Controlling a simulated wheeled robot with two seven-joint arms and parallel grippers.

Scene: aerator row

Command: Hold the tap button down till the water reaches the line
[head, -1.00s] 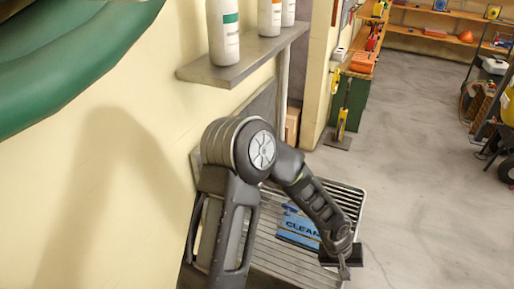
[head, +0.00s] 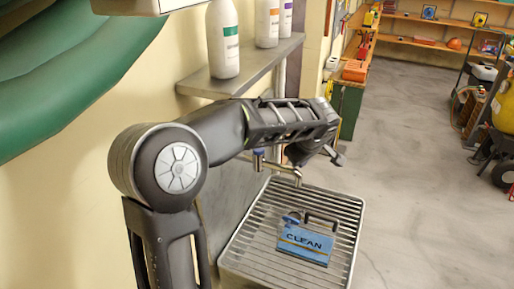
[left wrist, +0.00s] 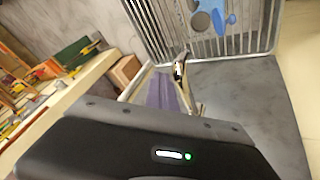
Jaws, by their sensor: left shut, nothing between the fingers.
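A blue container marked CLEAN (head: 303,245), with a dark handle and a thin orange line across its front, sits on the slatted metal grate (head: 345,230). A metal tap (head: 283,168) with a blue button (head: 258,153) projects from the wall above and behind the container. My left gripper (head: 336,156) is shut and empty, above and to the right of the tap in the head view, apart from the button. The left wrist view shows the container (left wrist: 222,18) from above. The water level cannot be made out. My right gripper is not in view.
A wall shelf (head: 245,65) with several white bottles (head: 223,40) stands above the tap. A green hose (head: 70,70) hangs at the upper left. A workbench (head: 352,90) stands behind.

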